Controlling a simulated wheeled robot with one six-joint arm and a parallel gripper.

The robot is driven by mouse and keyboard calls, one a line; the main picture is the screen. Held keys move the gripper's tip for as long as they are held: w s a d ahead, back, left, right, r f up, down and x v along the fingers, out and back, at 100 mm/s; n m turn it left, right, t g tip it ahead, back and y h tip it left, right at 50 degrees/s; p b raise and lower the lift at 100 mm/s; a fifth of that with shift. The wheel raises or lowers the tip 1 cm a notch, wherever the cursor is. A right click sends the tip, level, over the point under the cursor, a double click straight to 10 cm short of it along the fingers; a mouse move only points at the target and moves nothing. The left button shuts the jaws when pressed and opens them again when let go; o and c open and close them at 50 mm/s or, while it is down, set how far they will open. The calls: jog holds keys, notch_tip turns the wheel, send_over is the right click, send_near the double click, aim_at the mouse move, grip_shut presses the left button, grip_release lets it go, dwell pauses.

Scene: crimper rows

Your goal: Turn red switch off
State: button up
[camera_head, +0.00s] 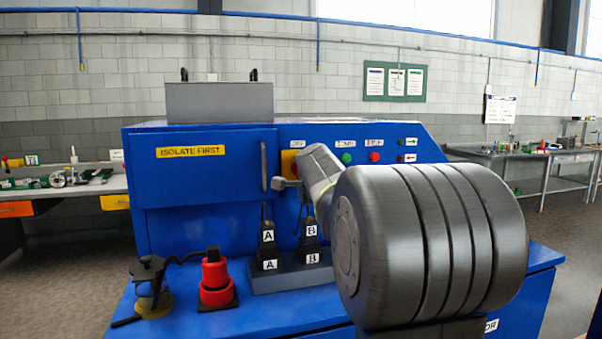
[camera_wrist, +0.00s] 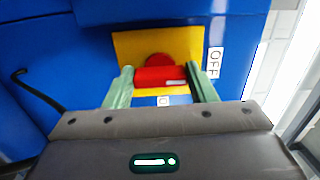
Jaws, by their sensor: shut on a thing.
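The red switch (camera_wrist: 160,76) is a red rotary handle on a yellow plate (camera_wrist: 190,42) on the blue machine front in the wrist view. A label reading OFF (camera_wrist: 215,62) stands to the right of the plate. My gripper (camera_wrist: 161,78) has its two green fingers on either side of the red handle, shut on it. In the head view only the left edge of the yellow plate (camera_head: 287,163) shows; my arm hides the switch and most of the gripper.
The blue machine (camera_head: 200,222) bears an ISOLATE FIRST label (camera_head: 190,151), a green button (camera_head: 346,158) and a red button (camera_head: 375,157). On its ledge stand a red and black plug-like part (camera_head: 214,280) and two black parts marked A (camera_head: 268,240) and B (camera_head: 310,240).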

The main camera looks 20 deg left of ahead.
jog(key=o, duration=1)
jog(key=b+v, duration=0.1)
jog(key=v, duration=1.3)
jog(key=shift+b, duration=0.3)
jog(key=shift+w+a, duration=0.1)
jog(key=p+x, duration=0.1)
jog(key=x, duration=1.2)
jog(key=shift+w+a+p, duration=0.25)
jog(key=shift+w+p, duration=0.05)
